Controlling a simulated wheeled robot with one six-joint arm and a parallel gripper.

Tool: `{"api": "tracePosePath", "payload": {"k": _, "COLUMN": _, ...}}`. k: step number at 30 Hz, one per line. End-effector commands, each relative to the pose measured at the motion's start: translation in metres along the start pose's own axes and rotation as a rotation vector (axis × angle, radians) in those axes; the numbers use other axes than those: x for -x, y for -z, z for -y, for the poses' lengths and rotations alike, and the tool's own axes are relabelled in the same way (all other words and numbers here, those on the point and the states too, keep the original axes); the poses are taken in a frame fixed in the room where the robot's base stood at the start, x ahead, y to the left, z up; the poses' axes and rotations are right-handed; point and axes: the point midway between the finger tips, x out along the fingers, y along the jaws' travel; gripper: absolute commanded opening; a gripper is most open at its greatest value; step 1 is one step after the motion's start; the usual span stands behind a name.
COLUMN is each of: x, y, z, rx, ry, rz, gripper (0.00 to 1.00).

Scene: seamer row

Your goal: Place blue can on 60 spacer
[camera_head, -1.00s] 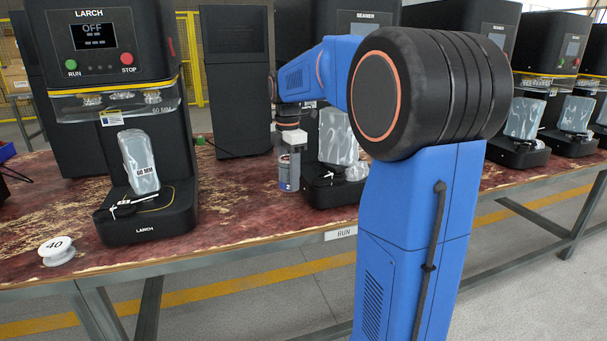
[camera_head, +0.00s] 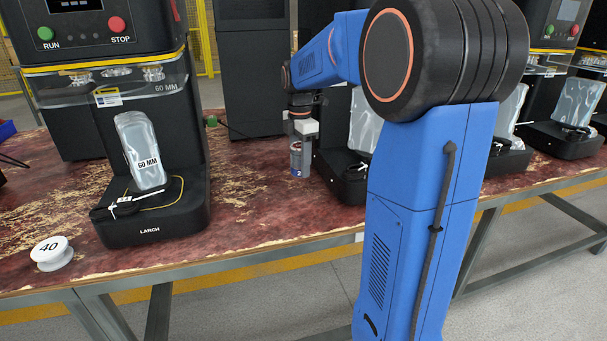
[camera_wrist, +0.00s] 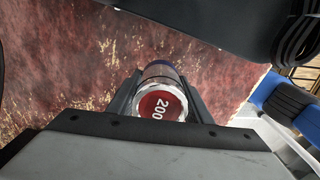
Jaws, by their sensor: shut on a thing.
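My gripper (camera_head: 301,138) is shut on a can (camera_head: 300,158), upright, grey-blue with a dark blue band marked 2 near its base. In the wrist view the can's top shows a red disc (camera_wrist: 160,106) reading 200, between the gripper's fingers (camera_wrist: 157,98). I cannot tell whether its base touches the table. A white spool-like spacer (camera_head: 52,253) marked 40 lies on the table at the front left. No spacer marked 60 is visible.
The worn red table (camera_head: 255,205) is clear between the LARCH machine and the can. Another machine's black base (camera_head: 341,180) stands close right of the can. A dark cabinet (camera_head: 252,75) stands behind. More machines line the right.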

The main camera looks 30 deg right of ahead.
Motion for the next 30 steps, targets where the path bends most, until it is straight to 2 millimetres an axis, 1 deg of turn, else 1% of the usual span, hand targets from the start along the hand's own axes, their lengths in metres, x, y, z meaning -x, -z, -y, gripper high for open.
{"api": "tracePosePath", "payload": {"k": 5, "x": -0.010, "y": 0.000, "z": 0.000, "rx": 0.000, "ry": 0.001, "rz": 0.000, "gripper": 0.24}}
{"api": "tracePosePath", "payload": {"k": 12, "x": -0.040, "y": 0.000, "z": 0.001, "rx": 0.000, "ry": 0.003, "rz": -0.001, "gripper": 0.24}}
{"api": "tracePosePath", "payload": {"k": 14, "x": -0.042, "y": 0.000, "z": 0.000, "rx": 0.000, "ry": 0.001, "rz": 0.000, "gripper": 0.24}}
{"api": "tracePosePath", "payload": {"k": 24, "x": -0.045, "y": 0.000, "z": 0.000, "rx": 0.000, "ry": 0.000, "rz": 0.000, "gripper": 0.24}}
{"api": "tracePosePath", "payload": {"k": 25, "x": -0.045, "y": 0.000, "z": 0.000, "rx": 0.000, "ry": 0.000, "rz": 0.000, "gripper": 0.48}}
{"api": "tracePosePath", "payload": {"k": 26, "x": -0.045, "y": 0.000, "z": 0.000, "rx": 0.000, "ry": 0.000, "rz": 0.000, "gripper": 0.55}}
{"api": "tracePosePath", "payload": {"k": 27, "x": -0.045, "y": 0.000, "z": 0.000, "rx": 0.000, "ry": 0.000, "rz": 0.000, "gripper": 0.64}}
{"api": "tracePosePath", "payload": {"k": 30, "x": -0.045, "y": 0.000, "z": 0.000, "rx": 0.000, "ry": 0.000, "rz": 0.000, "gripper": 0.64}}
